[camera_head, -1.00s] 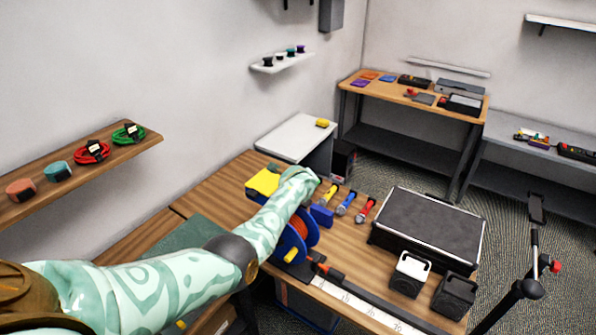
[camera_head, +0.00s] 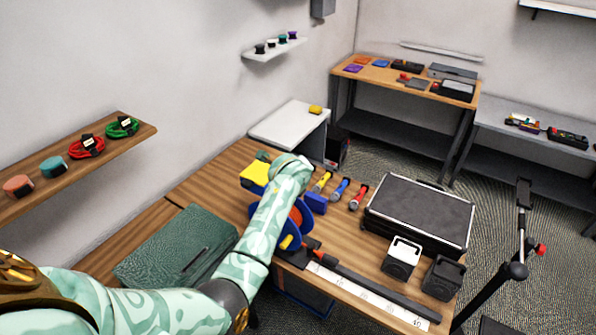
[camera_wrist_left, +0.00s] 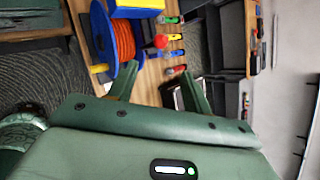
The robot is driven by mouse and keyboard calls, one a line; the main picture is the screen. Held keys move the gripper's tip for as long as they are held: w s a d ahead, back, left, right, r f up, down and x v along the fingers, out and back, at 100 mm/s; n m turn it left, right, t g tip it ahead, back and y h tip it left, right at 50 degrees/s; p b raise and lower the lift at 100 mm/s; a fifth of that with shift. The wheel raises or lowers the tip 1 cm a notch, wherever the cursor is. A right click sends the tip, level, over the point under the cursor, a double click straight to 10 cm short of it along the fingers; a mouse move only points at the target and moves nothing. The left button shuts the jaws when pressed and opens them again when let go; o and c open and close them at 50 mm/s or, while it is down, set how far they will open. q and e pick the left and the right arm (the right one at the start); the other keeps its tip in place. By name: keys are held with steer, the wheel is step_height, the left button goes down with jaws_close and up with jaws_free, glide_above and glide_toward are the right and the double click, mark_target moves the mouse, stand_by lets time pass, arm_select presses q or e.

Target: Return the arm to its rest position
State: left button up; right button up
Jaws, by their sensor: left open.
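My left arm (camera_head: 262,235) comes in from the lower left in the head view and reaches over the wooden workbench (camera_head: 222,168). Its hand end covers part of a cable reel with blue flanges and orange-red cable (camera_head: 297,222). The fingers are hidden in the head view. In the left wrist view, my left gripper (camera_wrist_left: 160,84) has its two green fingers spread apart with nothing held between them. The reel (camera_wrist_left: 122,38) shows beyond the fingers, apart from them. My right gripper is in neither view.
A green case (camera_head: 170,248) lies left of the forearm. Yellow, blue and red hand tools (camera_head: 341,189) lie right of the hand. A black case (camera_head: 420,213) and two small boxes (camera_head: 401,258) stand further right. A wall shelf (camera_head: 90,160) holds cable coils at left.

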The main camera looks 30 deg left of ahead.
arm_select(q)
steer(key=d+f+n+t+h+b, duration=0.2)
steer(key=d+f+n+b, duration=0.3)
steer(key=f+n, duration=0.75)
steer(key=s+d+f+n+g+h+b, duration=0.15)
steer(key=s+f+b, duration=0.4)
steer(key=f, duration=0.85)
steer(key=s+d+f+n+g+h+b, duration=0.1)
steer(key=s+d+f+n+b, duration=0.15)
steer(key=s+f, duration=0.9)
steer(key=s+f+n+g+b, duration=0.35)
steer(key=s+f+b, duration=0.75)
steer(key=s+f, duration=1.15)
steer(key=s+a+f+g+b, duration=0.1)
steer(key=s+f+b, duration=0.2)
steer(key=s+f, duration=0.3)
steer(key=s+a+f+m+g+b, duration=0.1)
steer(key=s+f, duration=0.5)
steer(key=s, duration=0.6)
steer(key=g+b, duration=0.1)
steer(key=b, duration=0.1)
steer(key=shift+m+b, duration=0.3)
steer(key=shift+b, duration=0.05)
